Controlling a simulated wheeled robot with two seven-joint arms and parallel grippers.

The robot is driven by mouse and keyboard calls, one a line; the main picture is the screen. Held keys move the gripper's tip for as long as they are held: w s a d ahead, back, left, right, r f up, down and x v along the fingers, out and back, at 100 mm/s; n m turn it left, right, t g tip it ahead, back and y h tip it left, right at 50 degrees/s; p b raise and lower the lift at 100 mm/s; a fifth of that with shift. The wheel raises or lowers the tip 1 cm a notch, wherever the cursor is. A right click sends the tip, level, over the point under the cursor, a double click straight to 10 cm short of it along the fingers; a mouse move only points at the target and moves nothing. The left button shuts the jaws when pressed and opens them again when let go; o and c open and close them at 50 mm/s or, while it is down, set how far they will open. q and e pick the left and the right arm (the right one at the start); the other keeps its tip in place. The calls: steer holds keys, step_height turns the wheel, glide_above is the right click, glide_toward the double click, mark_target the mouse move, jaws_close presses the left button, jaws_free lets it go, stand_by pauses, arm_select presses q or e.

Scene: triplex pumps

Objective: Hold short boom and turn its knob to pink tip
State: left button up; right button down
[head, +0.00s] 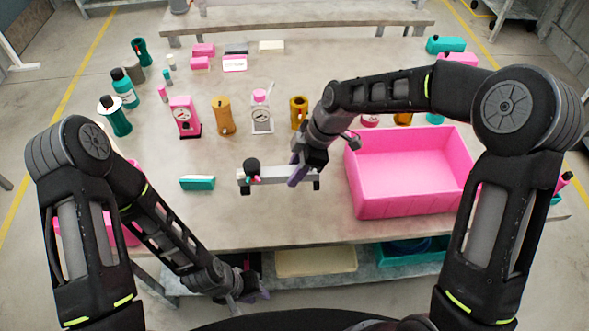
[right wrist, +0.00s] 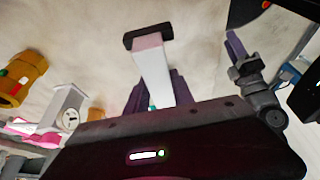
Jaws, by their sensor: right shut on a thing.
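The short boom (head: 277,174) is a light grey bar with dark end pieces, over the front middle of the table. At its left end is a black knob (head: 252,165) with a pink tip and a teal tip beside it. My right gripper (head: 297,172) is shut on the boom near its right end. In the right wrist view the boom (right wrist: 153,72) runs out from between the purple fingers to a dark end piece. My left gripper (head: 247,291) is low at the table's front edge, apart from the boom; its finger gap is unclear. It also shows in the right wrist view (right wrist: 243,62).
A pink bin (head: 410,207) stands just right of the boom. A teal and white block (head: 197,183) lies to its left. Gauges, bottles and ochre cylinders (head: 223,115) stand behind it. A lower shelf holds a cream tray (head: 315,262). The table between block and boom is clear.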

steer(key=shift+f+b, duration=2.8)
steer(key=shift+f, duration=0.5)
